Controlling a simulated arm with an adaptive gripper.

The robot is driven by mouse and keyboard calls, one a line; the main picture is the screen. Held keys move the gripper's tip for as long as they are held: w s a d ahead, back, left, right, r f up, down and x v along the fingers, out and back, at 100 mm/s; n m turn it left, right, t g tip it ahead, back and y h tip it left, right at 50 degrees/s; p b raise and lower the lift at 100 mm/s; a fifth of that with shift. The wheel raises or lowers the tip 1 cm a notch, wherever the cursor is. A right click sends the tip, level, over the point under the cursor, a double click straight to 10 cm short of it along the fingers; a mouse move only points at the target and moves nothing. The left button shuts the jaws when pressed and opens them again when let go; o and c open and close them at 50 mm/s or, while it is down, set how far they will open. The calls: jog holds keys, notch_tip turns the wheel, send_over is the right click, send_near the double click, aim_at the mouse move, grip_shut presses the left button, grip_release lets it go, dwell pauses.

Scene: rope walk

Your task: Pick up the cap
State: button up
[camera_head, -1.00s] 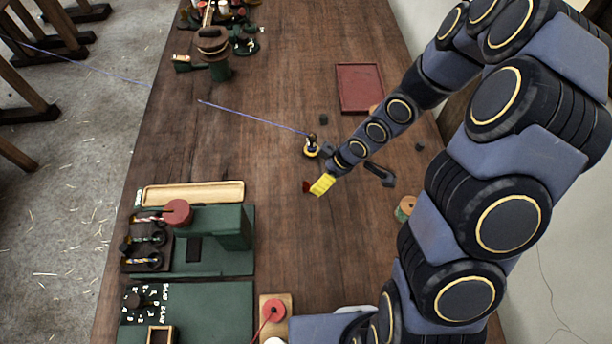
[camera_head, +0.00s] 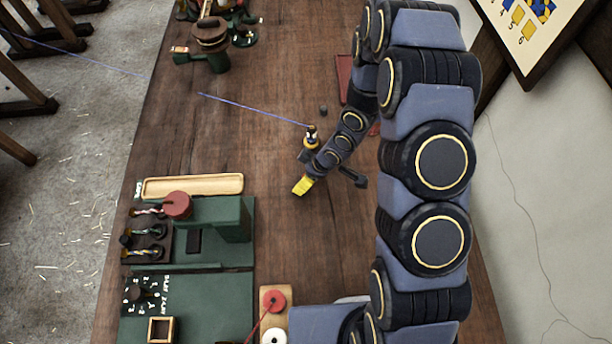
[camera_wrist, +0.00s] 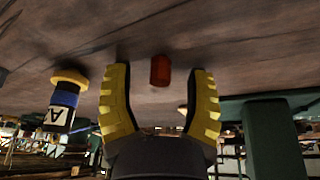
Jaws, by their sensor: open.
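A small dark red cylinder, likely the cap (camera_wrist: 160,70), shows in the wrist view on the wooden surface, between and just beyond my fingertips. No finger visibly touches it. My gripper (camera_wrist: 161,84) is open, its yellow ribbed fingers spread to either side of the cap. In the head view my gripper (camera_head: 302,186) is low over the middle of the table, and the cap cannot be made out there.
A black, yellow and blue piece (camera_head: 311,138) stands close behind my gripper; it also shows in the wrist view (camera_wrist: 63,103) at left. Green fixtures and a wooden tray (camera_head: 193,186) occupy the left.

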grip_shut()
jog(key=shift+r, duration=0.1)
dwell(0.3)
jog(key=shift+r, duration=4.9)
